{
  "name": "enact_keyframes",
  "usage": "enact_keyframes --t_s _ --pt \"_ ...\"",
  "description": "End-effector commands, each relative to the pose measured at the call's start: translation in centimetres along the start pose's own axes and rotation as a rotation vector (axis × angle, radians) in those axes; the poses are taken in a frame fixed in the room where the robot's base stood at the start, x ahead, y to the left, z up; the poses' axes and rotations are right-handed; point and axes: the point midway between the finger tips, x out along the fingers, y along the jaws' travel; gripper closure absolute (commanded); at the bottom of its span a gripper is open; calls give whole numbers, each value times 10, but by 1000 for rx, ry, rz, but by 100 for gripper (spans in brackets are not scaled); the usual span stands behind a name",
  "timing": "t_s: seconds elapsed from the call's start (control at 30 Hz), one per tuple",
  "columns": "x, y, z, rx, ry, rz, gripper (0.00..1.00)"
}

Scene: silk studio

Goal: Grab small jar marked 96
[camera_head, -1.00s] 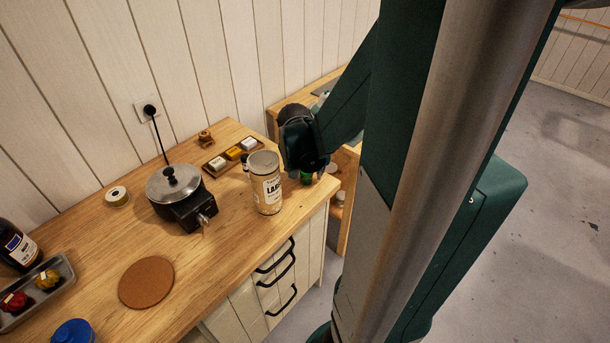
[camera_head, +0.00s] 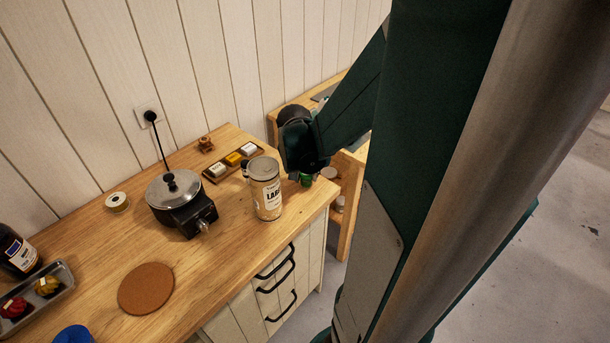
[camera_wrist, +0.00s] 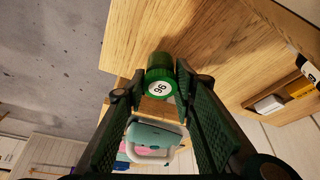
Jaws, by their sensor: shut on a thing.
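The small green jar (camera_wrist: 160,75) has a round white label reading 96, which shows in the wrist view. My gripper (camera_wrist: 160,88) is shut on this jar, with one fingertip against each side of it. In the head view the jar (camera_head: 306,181) is a small patch of green at the right end of the wooden counter, just below my gripper (camera_head: 305,172). The arm hides much of it there. I cannot tell whether the jar touches the counter.
A tall labelled tin (camera_head: 266,190) stands just left of my gripper. A wooden tray (camera_head: 216,179) holds small blocks. A lidded pot (camera_head: 174,190) and a cork mat (camera_head: 146,288) are further left. The counter's right edge is close by.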

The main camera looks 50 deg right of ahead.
Motion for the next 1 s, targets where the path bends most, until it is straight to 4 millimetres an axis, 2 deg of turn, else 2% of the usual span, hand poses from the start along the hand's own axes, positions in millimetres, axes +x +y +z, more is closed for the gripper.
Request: enact_keyframes --t_s 0.4,0.6,1.0 --pt "-51 0 -21 0 0 0 86" --pt "-70 0 -28 0 0 0 86" --pt "-78 0 -32 0 0 0 86"
